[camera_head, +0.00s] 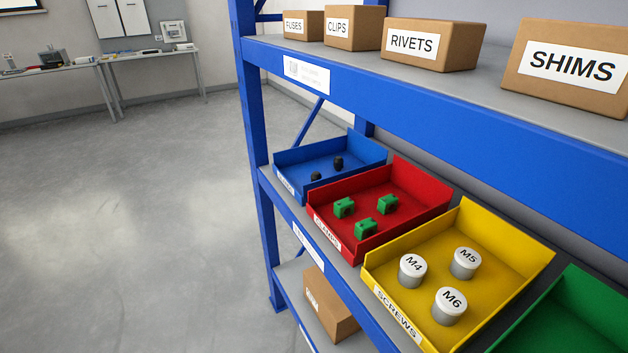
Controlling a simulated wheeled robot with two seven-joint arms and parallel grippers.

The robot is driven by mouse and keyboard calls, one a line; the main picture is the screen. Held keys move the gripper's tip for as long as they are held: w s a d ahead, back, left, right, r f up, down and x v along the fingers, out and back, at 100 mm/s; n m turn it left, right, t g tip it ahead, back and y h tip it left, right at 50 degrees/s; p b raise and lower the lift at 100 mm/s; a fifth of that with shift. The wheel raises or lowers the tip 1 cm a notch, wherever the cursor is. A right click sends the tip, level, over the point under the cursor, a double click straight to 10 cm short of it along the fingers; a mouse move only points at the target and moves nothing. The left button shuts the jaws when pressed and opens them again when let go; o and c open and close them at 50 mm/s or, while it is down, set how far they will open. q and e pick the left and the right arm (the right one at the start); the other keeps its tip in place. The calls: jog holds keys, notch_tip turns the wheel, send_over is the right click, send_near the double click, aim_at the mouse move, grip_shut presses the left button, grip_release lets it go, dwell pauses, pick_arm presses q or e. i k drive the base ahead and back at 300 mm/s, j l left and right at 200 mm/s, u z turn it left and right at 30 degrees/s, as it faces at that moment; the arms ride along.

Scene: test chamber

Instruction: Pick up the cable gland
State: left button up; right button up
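Two small black pieces, which look like cable glands, lie in the blue bin on the middle shelf. One black piece (338,162) is near the middle of the bin, and the other black piece (316,176) is closer to its front wall and partly hidden by it. The blue bin (374,149) has a front label too small to read. Neither of my grippers is in view.
Beside the blue bin stand a red bin (437,192) with green clamps, a yellow SCREWS bin (535,250) with three lidded tins, and a green bin (580,315). The upper shelf's blue beam (450,110) runs above them. Open floor (130,220) lies left.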

aim_at(315, 175)
jog(key=i+j+z, duration=0.8)
jog(key=i+l, duration=0.05)
